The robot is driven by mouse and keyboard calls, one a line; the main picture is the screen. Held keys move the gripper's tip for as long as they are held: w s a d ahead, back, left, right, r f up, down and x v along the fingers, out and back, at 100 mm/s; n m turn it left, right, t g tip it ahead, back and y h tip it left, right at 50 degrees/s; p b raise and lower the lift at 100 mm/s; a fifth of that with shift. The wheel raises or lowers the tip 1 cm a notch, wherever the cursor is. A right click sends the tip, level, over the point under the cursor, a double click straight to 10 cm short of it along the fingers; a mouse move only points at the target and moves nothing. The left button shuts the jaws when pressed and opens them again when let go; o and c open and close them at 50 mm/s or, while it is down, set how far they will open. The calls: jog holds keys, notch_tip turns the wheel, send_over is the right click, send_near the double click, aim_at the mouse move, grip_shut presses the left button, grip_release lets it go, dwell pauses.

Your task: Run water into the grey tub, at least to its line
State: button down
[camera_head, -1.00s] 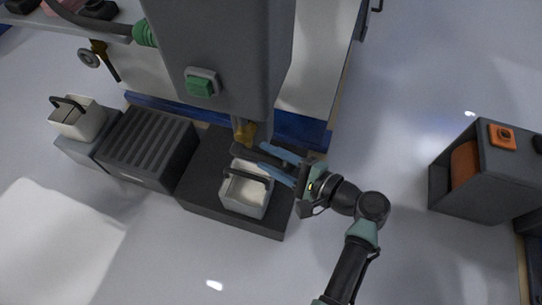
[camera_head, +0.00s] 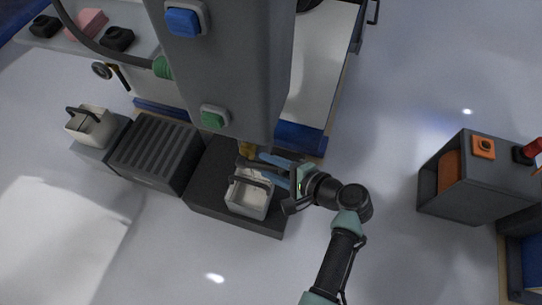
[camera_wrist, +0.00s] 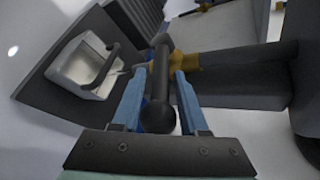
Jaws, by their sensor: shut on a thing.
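The light grey tub (camera_head: 247,207) with a dark handle stands upright on a dark platform, below and beside the brass tap (camera_head: 246,148). The tub also shows at the left of the wrist view (camera_wrist: 72,72), its inside pale; I cannot make out a line or a water level. My gripper (camera_head: 262,165) is beside the tap, over the tub's far right edge. In the wrist view its blue fingers (camera_wrist: 160,80) are shut on a dark, round-ended lever (camera_wrist: 162,92) by the brass tap (camera_wrist: 187,62). The spout's mouth is hard to see.
A tall grey column with a green button (camera_head: 213,117) and a blue button (camera_head: 184,22) rises above the tap. A slatted dark box (camera_head: 157,152) and a second, beige tub (camera_head: 92,128) stand left. A grey cabinet (camera_head: 470,195) stands right. The floor in front is clear.

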aim_at(265, 165)
jog(key=r+p, duration=0.1)
jog(key=p, duration=0.1)
jog(key=h+p, duration=0.1)
jog(key=p, duration=0.1)
jog(key=r+g+h+p, duration=0.1)
jog(key=p, duration=0.1)
jog(key=shift+w+a+r+n, duration=0.1)
jog(key=shift+a+r+n, duration=0.15)
jog(key=shift+r+n, duration=0.05)
jog(key=p, duration=0.1)
jog(key=h+p, duration=0.1)
jog(key=p, duration=0.1)
jog(key=shift+w+a+r+g+h+p, duration=0.15)
jog(key=shift+a+g+h+p, duration=0.1)
jog(key=shift+g+h+p, duration=0.05)
jog(key=c, duration=0.7)
grip_release()
jog(key=shift+a, duration=0.1)
jog(key=p+v, duration=0.5)
jog(key=v, duration=0.8)
jog(key=shift+p, duration=0.35)
